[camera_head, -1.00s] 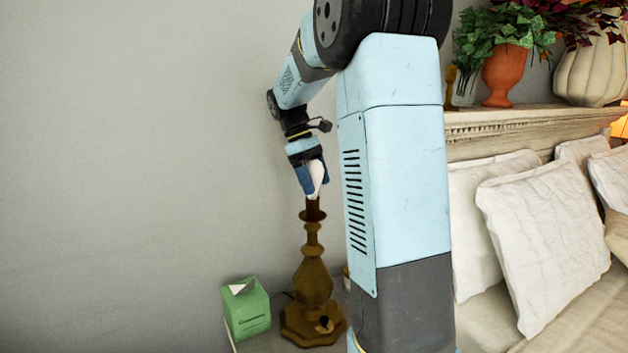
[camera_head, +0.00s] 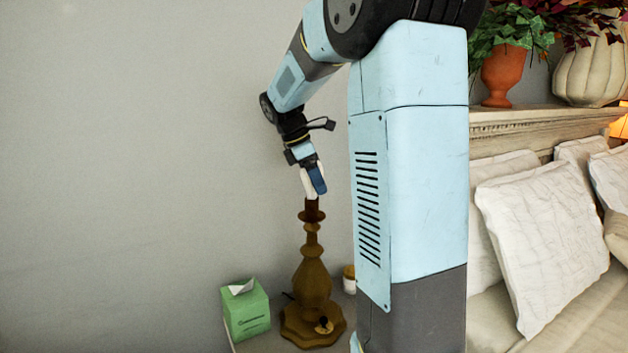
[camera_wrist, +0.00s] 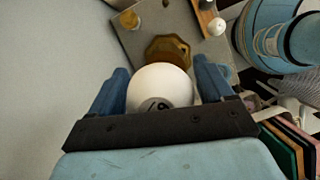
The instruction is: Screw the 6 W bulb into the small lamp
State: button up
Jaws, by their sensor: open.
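The small lamp (camera_head: 312,275) is a brown turned stand with a wide foot, upright on the bedside table. The white bulb (camera_head: 308,184) stands at the top of the lamp, its lower end at the socket (camera_head: 312,207). I cannot tell how far it is seated. My gripper (camera_head: 313,184) points down over the lamp. In the wrist view the bulb's round white top (camera_wrist: 160,84) with a dark marking lies between the two blue fingers, which are open on either side of it. The lamp foot (camera_wrist: 168,47) shows beyond the bulb.
A green tissue box (camera_head: 246,311) stands left of the lamp; a small jar (camera_head: 349,280) is to its right. A white round object (camera_wrist: 217,27) lies on the table in the wrist view. Pillows (camera_head: 545,235) and the headboard shelf (camera_head: 520,118) are right. Left is bare wall.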

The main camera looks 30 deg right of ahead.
jog(key=n+t, duration=0.1)
jog(key=n, duration=0.2)
jog(key=n+t, duration=0.1)
jog(key=n, duration=0.2)
jog(key=shift+w, duration=0.2)
jog(key=shift+c, duration=0.3)
jog(key=c, duration=0.8)
jog(key=shift+s+m+g, duration=0.15)
jog(key=shift+m+g, duration=0.35)
jog(key=shift+m, duration=1.3)
jog(key=shift+c, duration=0.2)
jog(key=shift+m+g, duration=0.3)
jog(key=shift+m, duration=0.2)
jog(key=shift+s+m+g, duration=0.1)
jog(key=shift+m+g, duration=0.3)
jog(key=shift+m, duration=0.8)
